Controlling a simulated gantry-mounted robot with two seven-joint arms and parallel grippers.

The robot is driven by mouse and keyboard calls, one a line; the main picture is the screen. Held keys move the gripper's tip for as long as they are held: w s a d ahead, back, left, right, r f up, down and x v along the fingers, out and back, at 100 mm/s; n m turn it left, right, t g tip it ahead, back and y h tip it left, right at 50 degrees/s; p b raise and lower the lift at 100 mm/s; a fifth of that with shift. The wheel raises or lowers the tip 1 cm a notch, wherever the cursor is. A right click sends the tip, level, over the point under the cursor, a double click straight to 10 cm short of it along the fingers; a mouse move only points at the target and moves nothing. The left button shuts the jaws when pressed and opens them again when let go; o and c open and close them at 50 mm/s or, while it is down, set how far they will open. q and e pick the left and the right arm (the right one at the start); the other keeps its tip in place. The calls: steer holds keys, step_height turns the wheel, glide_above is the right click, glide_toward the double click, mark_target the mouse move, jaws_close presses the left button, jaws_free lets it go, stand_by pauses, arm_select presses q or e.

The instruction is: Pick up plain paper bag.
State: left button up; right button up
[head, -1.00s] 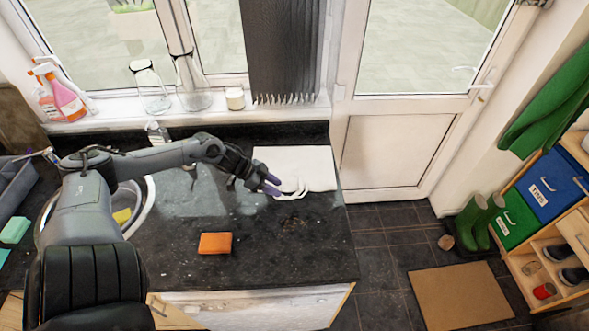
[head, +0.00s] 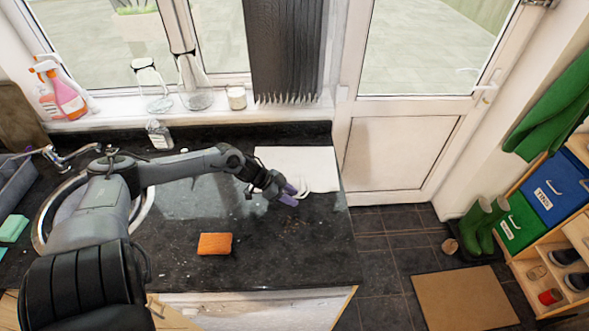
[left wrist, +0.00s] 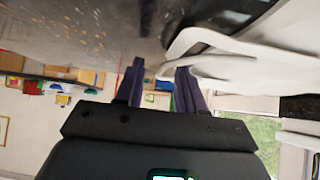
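The plain white paper bag (head: 300,163) lies flat on the dark counter's right end, its handles toward the front. My left gripper (head: 292,195) is at the handle end, its purple fingers apart. In the left wrist view the white bag handle (left wrist: 222,64) crosses the tip of the right-hand finger and reaches into the gap between the fingers (left wrist: 162,82). Whether the fingers touch the handle I cannot tell. Part of the bag's front left edge is hidden behind my gripper. My right gripper is not in view.
An orange sponge (head: 215,244) lies on the black granite counter (head: 270,265). A round sink (head: 47,215) is at the left, partly behind my arm. A small bottle (head: 159,135) stands at the back. A door (head: 400,155) stands right of the counter.

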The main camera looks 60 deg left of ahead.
arm_select(q)
steer(key=shift+w+f, duration=0.15)
jaws_close()
stand_by(0.5)
